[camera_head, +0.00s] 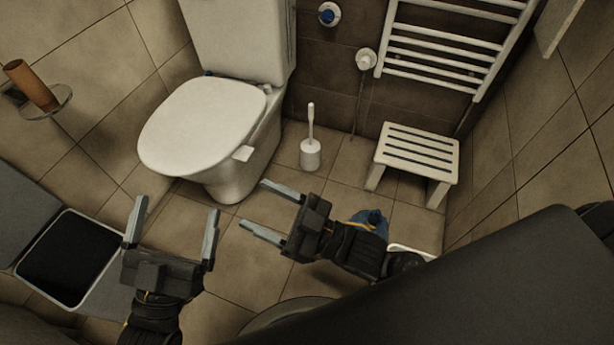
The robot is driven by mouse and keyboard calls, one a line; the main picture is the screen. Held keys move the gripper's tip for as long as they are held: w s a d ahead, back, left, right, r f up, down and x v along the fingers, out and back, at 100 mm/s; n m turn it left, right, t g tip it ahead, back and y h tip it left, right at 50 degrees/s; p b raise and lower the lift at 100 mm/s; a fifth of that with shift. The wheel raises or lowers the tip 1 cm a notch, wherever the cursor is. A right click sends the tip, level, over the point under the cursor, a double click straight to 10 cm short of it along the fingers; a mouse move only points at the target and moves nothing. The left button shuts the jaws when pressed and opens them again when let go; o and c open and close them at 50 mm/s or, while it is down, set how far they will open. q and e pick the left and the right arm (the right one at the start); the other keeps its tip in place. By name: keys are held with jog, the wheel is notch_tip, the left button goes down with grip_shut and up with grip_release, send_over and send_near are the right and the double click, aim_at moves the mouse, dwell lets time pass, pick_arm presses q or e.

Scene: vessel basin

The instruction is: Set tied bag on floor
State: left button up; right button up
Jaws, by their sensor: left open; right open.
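A blue item (374,219), which looks like the bag, shows low over the tiled floor (240,262), just beyond my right forearm. My forearm hides most of it, so I cannot tell whether it is tied or rests on the floor. My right gripper (254,205) is open and empty, its fingers pointing left in front of the toilet. My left gripper (176,212) is open and empty, its fingers pointing up the picture, left of the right gripper. Neither gripper touches the blue item.
A toilet (203,124) with its lid down stands at the back. A toilet brush (310,152) and a slatted white stool (417,156) stand to its right. A dark, white-rimmed opening (70,258) is at the left. Floor shows between the toilet and stool.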

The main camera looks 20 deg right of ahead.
jog(key=d+r+m+t+h, duration=0.4)
jog(key=d+t+h, duration=0.1)
jog(key=d+t, duration=0.1)
jog(key=shift+d+r, duration=0.3)
jog(key=shift+d, duration=0.5)
jog(key=shift+f, duration=0.1)
